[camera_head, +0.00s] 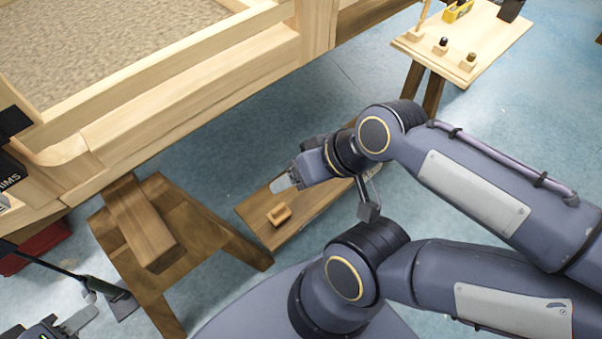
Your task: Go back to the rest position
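My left gripper (72,322) is at the bottom left corner, mostly cut off by the frame edge. A grey finger shows, but I cannot tell whether it is open or shut. My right arm comes in from the right, and its gripper (284,183) points left above the floor and a low wooden board. Its light grey fingertip shows from the side, so its opening is unclear. I see no object in either gripper.
A wooden bodyframe (190,92) fills the upper left, with a wooden trestle (143,225) below. A small wooden block (279,215) lies on the low board (258,207). A small table (500,38) with parts stands upper right. A dark tool (100,288) lies near my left gripper. Blue floor (230,140) is open between.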

